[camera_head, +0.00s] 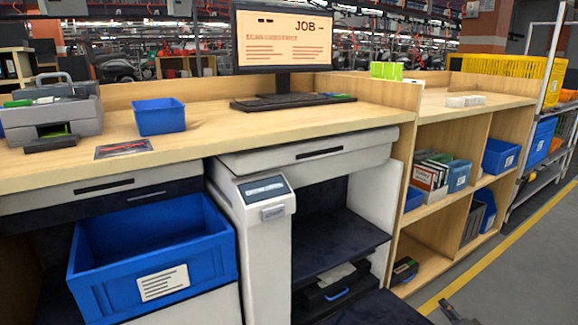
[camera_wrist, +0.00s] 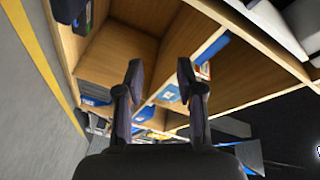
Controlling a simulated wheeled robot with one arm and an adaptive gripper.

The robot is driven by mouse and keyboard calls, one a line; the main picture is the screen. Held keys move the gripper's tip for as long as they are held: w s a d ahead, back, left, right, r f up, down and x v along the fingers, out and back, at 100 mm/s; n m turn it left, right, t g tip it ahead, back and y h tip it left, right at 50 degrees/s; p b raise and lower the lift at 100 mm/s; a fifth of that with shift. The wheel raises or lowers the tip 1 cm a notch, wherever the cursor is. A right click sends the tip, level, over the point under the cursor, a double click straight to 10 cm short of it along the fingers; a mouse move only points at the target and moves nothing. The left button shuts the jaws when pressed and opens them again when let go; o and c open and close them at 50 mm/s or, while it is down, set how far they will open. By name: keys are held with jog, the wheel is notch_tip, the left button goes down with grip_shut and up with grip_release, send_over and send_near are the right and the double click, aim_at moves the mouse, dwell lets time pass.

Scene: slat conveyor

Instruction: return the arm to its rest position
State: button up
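My gripper (camera_wrist: 159,76) shows in the wrist view with its two dark fingers spread apart and nothing between them. Behind the fingers are wooden shelf compartments, seen tilted. In the head view, a small dark part at the bottom right edge looks like the tip of my gripper (camera_head: 452,312), over the grey floor near the yellow line. Most of my arm is outside the head view.
A wooden workbench (camera_head: 215,130) carries a blue bin (camera_head: 159,117), a printer (camera_head: 50,108) and a monitor (camera_head: 283,40). A large blue crate (camera_head: 110,285) sits below. Wooden shelving (camera_head: 432,262) stands right, beside open floor (camera_head: 535,265) and a metal rack (camera_head: 545,168).

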jog(key=w+r+n+g+h+p, duration=0.1)
jog(key=r+g+h+p, duration=0.15)
jog(key=r, duration=0.55)
jog(key=w+r+g+h+p, duration=0.1)
jog(key=r+p, duration=0.3)
jog(key=r, duration=0.3)
jog(key=w+r+n+g+h+p, duration=0.15)
jog(key=r+p, duration=0.25)
jog(key=r, duration=0.4)
jog(key=s+a+r+g+h+p, duration=0.15)
jog(key=s+a+r+p, duration=0.25)
jog(key=r, duration=0.5)
jog(key=s+a+r+g+h+p, duration=0.1)
jog(key=s+a+r+g+p, duration=0.3)
jog(key=r, duration=0.6)
jog(key=s+a+r+n+g+y+p, duration=0.1)
jog(key=s+a+r+p, duration=0.5)
jog(key=s, duration=0.9)
jog(key=s+a+r+n+g+y+p, duration=0.1)
jog(key=s+a+r+n+g+p, duration=0.3)
jog(key=s+a+r, duration=0.5)
jog(key=s+a+r+n+g+y+p, duration=0.2)
jog(key=s+a+r+p, duration=0.5)
jog(key=s+a, duration=0.6)
jog(key=s+r+g, duration=0.1)
jog(key=s, duration=0.8)
jog(key=shift+a+r+g+p, duration=0.15)
jog(key=shift+r+g+p, duration=0.2)
jog(key=shift+n, duration=0.25)
